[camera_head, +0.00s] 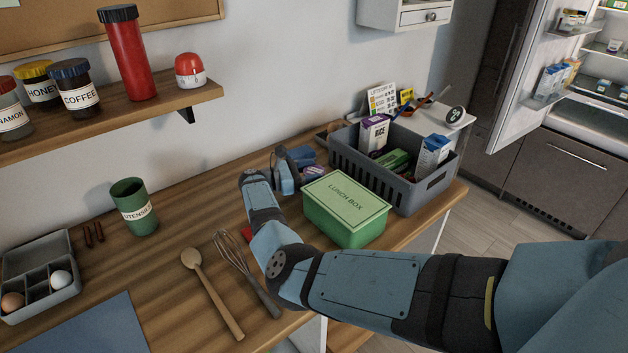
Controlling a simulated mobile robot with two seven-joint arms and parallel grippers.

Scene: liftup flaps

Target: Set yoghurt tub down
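My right arm comes in from the right and bends over the counter. Its gripper (290,168) is at the back of the counter, left of the lunch box and near the wall. A small blue and purple item (313,173) shows right beside the gripper; it may be the yoghurt tub, but it is too small and too covered to be sure. The fingertips are hidden, so I cannot tell whether they grip it. My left gripper is not in view.
A green lunch box (347,207) and a grey crate (430,193) with cartons stand right of the gripper. A whisk (243,268), wooden spoon (212,290), green utensil cup (134,207) and egg box (40,275) lie leftward. A shelf (150,113) with jars overhangs the left.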

